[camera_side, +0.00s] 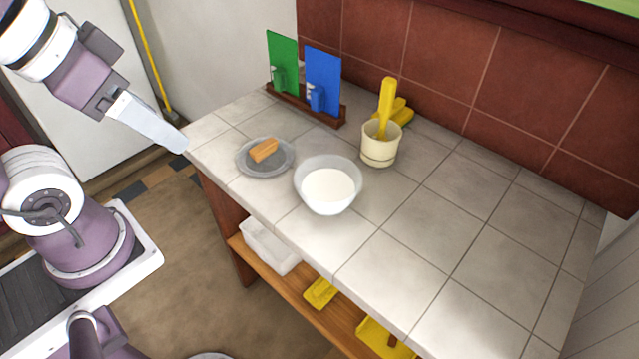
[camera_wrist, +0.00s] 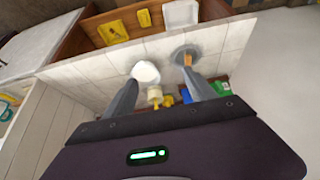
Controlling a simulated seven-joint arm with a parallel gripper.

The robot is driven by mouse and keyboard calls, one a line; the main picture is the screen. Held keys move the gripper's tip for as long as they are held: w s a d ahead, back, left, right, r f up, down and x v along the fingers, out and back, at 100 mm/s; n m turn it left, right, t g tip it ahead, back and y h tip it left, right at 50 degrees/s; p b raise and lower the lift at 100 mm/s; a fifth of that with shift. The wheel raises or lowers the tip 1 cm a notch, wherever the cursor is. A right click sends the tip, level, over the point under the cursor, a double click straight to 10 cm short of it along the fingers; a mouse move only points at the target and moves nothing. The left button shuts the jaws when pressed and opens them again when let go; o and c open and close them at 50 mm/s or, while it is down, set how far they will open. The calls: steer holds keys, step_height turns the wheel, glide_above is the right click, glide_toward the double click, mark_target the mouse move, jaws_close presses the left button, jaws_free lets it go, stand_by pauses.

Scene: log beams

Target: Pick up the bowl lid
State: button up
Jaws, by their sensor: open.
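The bowl lid (camera_side: 277,166) is a round, grey, see-through disc with an orange-brown wooden handle (camera_side: 263,150) on top. It lies flat on the tiled counter, left of the bowl. It also shows in the wrist view (camera_wrist: 179,54), partly behind a finger. The clear bowl (camera_side: 328,188), uncovered and with white contents, stands beside it; it also shows in the wrist view (camera_wrist: 146,72). My gripper (camera_side: 178,145) is at the counter's left corner, apart from the lid. In the wrist view my gripper (camera_wrist: 162,77) has its fingers spread wide, with nothing held.
A cream cup (camera_side: 380,149) with a yellow handle stands behind the bowl. Green (camera_side: 283,62) and blue (camera_side: 323,75) boards stand in a wooden rack at the back. The counter's right half (camera_side: 480,220) is clear. A lower shelf (camera_side: 300,290) holds a white bin and yellow items.

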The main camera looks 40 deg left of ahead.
steer(key=o, duration=0.4)
steer(key=m+g, duration=0.6)
steer(key=m, duration=1.2)
glide_above(263, 145)
steer(key=d, duration=0.1)
step_height(263, 145, down, 16)
steer(key=shift+s+f, duration=0.1)
steer(key=f, duration=0.7)
steer(key=shift+a+f, duration=0.1)
steer(key=shift+a, duration=0.3)
